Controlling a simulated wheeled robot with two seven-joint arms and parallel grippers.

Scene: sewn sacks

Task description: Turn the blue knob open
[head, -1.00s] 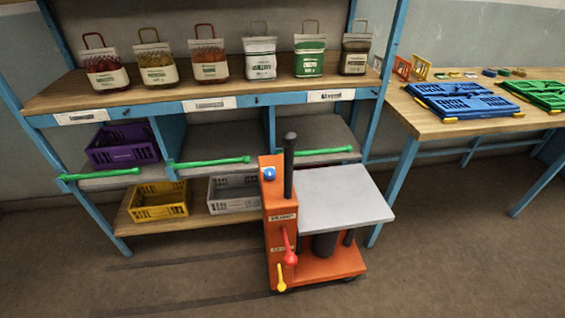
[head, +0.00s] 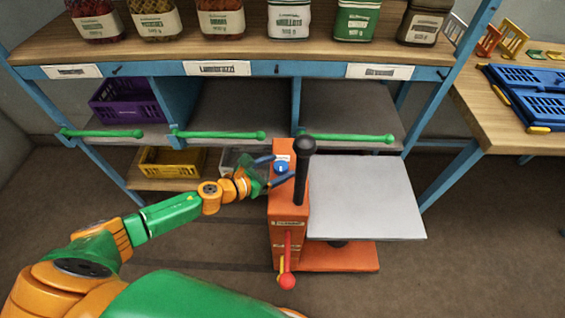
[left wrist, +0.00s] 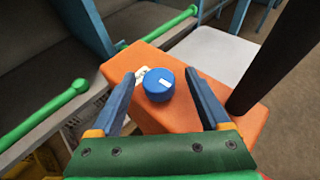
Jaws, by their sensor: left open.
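The blue knob (head: 281,168) sits on top of the orange housing of a lift cart (head: 288,207). It also shows in the left wrist view (left wrist: 159,85) as a round blue cap with a white mark, on the orange top (left wrist: 150,57). My left gripper (head: 280,169) is open. Its two blue fingers stand on either side of the knob, with a gap visible on each side in the left wrist view (left wrist: 160,88). I cannot tell from these views whether the fingertips are level with the knob. My right gripper is not in view.
A black post (head: 302,175) rises close to the right of the knob. The cart's grey platform (head: 366,195) lies further right. Behind stands a shelf with green bars (head: 347,138), a purple crate (head: 118,108) and a yellow crate (head: 170,161). A red lever (head: 288,262) hangs on the cart's front.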

